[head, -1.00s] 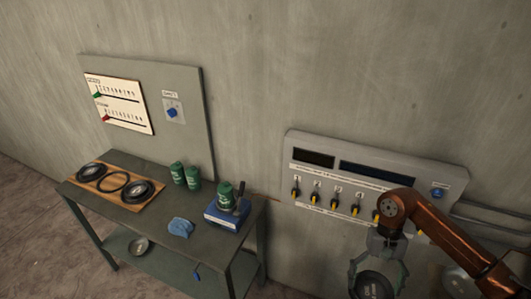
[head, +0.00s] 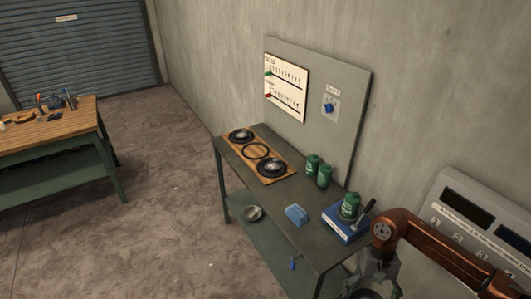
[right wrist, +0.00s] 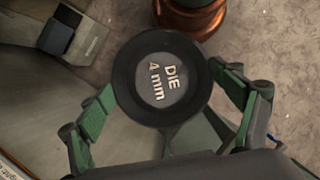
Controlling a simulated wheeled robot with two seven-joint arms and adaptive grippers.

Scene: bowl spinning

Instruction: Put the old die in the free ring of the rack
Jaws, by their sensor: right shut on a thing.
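In the right wrist view a round dark die (right wrist: 160,80) with a grey face reads "DIE 4 mm". My right gripper (right wrist: 163,95) is shut on it, with green-padded fingers on both sides of its rim. In the head view this gripper (head: 374,284) is at the bottom edge, right of the table, and the die is mostly cut off. The wooden rack (head: 278,177) lies on the far end of the green table. Dark round dies sit in its far ring (head: 241,135) and near ring (head: 271,168). The middle ring (head: 256,151) looks empty. My left gripper is not in view.
Green cans (head: 324,176), a blue cloth (head: 296,215) and a blue device (head: 345,225) with a can on it stand on the table (head: 310,243). A board (head: 345,100) rises behind. A control panel (head: 485,205) is on the right wall. A wooden workbench (head: 60,135) stands left.

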